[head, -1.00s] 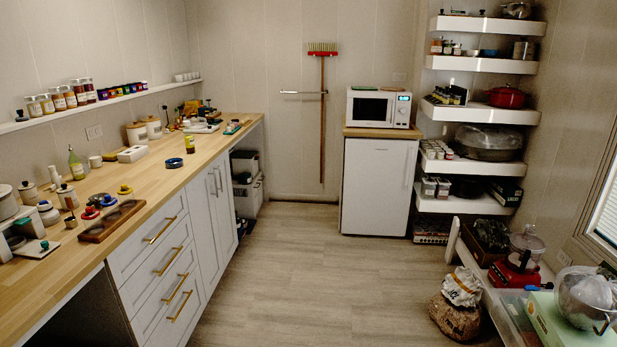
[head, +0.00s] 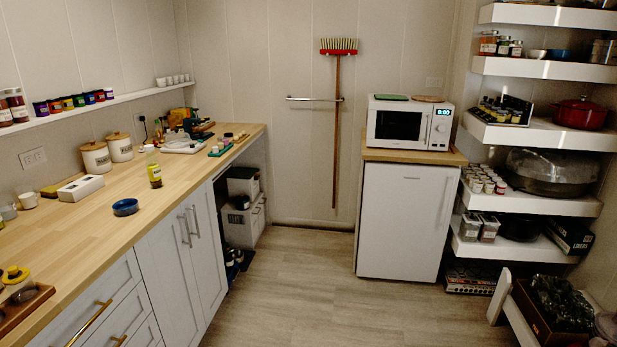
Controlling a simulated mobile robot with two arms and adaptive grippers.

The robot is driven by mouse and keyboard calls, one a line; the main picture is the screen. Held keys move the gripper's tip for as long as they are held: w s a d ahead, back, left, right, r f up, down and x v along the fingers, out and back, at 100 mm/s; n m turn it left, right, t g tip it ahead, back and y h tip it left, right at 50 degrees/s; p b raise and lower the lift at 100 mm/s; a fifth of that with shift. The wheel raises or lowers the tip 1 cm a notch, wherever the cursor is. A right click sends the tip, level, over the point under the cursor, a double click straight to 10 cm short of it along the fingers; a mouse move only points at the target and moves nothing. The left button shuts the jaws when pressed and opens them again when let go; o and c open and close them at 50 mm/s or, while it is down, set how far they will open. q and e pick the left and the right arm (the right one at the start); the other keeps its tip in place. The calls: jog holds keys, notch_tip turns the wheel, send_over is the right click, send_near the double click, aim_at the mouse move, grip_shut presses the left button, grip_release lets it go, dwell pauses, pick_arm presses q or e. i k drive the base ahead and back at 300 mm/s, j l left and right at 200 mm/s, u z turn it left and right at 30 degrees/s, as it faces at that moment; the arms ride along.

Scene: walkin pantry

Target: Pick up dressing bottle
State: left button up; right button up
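A small upright bottle with a pale cap and yellowish contents (head: 154,172) stands on the wooden counter (head: 180,190) at the left; it looks like the dressing bottle, but its label is too small to read. It stands behind a blue bowl (head: 125,207) and to the right of a white box (head: 81,188). Nothing is touching the bottle. Neither of my grippers is in view.
Two lidded canisters (head: 96,158) stand near the wall behind the bottle. A microwave (head: 409,122) sits on a white fridge (head: 400,220). Wall shelves (head: 548,136) hold jars and pots at the right. The wooden floor (head: 310,295) between is clear.

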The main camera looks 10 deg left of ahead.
aim_at(152, 165)
jog(key=i, duration=0.85)
jog(key=i+l+u, duration=0.15)
jog(key=i, duration=0.75)
